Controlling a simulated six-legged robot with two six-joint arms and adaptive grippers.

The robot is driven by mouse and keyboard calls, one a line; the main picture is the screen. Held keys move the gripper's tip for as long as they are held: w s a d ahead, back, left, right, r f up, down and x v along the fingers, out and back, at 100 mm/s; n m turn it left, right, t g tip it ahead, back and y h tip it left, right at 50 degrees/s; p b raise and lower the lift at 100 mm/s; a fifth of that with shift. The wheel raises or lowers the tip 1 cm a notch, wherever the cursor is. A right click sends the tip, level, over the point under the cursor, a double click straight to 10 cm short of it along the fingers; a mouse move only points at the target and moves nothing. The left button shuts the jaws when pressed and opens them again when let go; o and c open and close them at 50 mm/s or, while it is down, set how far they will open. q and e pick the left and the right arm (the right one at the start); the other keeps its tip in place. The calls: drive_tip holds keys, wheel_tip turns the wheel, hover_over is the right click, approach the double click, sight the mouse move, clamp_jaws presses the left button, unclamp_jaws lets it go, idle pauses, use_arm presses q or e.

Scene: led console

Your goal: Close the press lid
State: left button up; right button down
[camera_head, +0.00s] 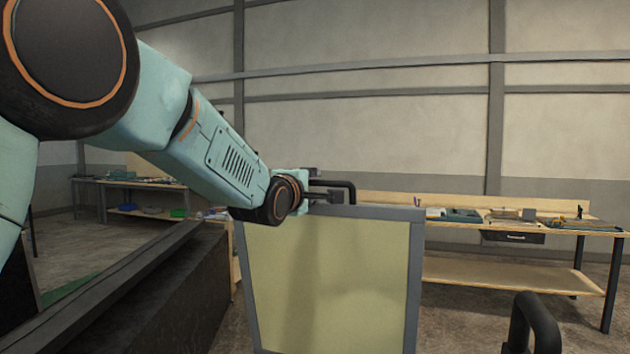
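The press lid (330,285) is a pale yellow panel in a grey frame. It stands raised, close to upright, in the middle of the view. A black handle (352,190) sticks up at its top edge. My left arm reaches in from the upper left, and my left gripper (322,186) is at the left part of this handle. The wrist hides part of the gripper and of the lid's top left corner, so I cannot tell whether the fingers are closed on the handle. My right gripper is not in view.
A black curved bar (532,322) stands at the lower right. A dark, grey-edged structure (150,285) is at the lower left. Behind the lid, a wooden workbench (500,272) holds tools and trays along the wall. Another bench (130,184) stands at the far left.

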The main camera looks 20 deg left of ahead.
use_arm(q)
drive_tip(key=shift+w, duration=0.65)
drive_tip(key=shift+w+d+r, duration=0.1)
drive_tip(key=shift+w+d, duration=0.05)
drive_tip(key=shift+w, duration=0.05)
drive_tip(key=shift+s+d+r+p, duration=0.25)
drive_tip(key=shift+s+r+p, duration=0.05)
drive_tip(key=shift+r, duration=0.05)
drive_tip(key=shift+w+a+f, duration=0.2)
drive_tip(key=shift+w+f, duration=0.05)
drive_tip(key=shift+w, duration=0.05)
drive_tip(key=shift+w+a+f, duration=0.1)
drive_tip(key=shift+w+f, duration=0.1)
drive_tip(key=shift+w, duration=0.2)
drive_tip(key=shift+c, duration=1.4)
drive_tip(key=shift+s+d+r, duration=0.2)
drive_tip(key=shift+s+r, duration=0.15)
drive_tip(key=shift+s, duration=0.2)
clamp_jaws()
drive_tip(key=shift+w+f, duration=0.15)
drive_tip(key=shift+w, duration=0.25)
drive_tip(key=shift+s, duration=0.15)
